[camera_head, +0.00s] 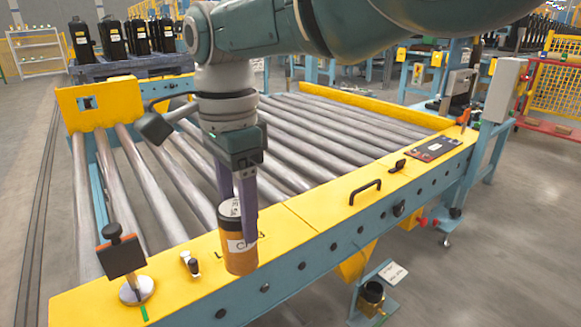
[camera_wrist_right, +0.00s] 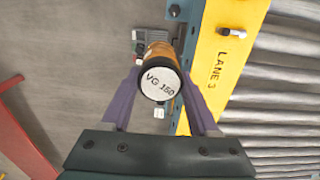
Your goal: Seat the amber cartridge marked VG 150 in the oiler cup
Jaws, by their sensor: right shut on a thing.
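The amber cartridge (camera_head: 240,256) has dark rims and a white label. It stands roughly upright in the air in front of the yellow front rail. Its white end (camera_wrist_right: 160,83) reads VG 150 in the right wrist view. My right gripper (camera_head: 237,214) points down with its purple fingers shut on the cartridge's sides near the top. A small dark cup with a brassy lower part (camera_head: 372,293), apparently the oiler cup, sits on a blue bracket below the rail, right of the cartridge and apart from it. My left gripper is not in view.
A roller conveyor (camera_head: 300,140) lies behind the yellow rail (camera_head: 310,215). The rail carries a black handle (camera_head: 365,191), a small knob (camera_head: 190,263) and a sensor post (camera_head: 122,255). A white tag (camera_head: 392,273) stands beside the cup. The floor in front right is clear.

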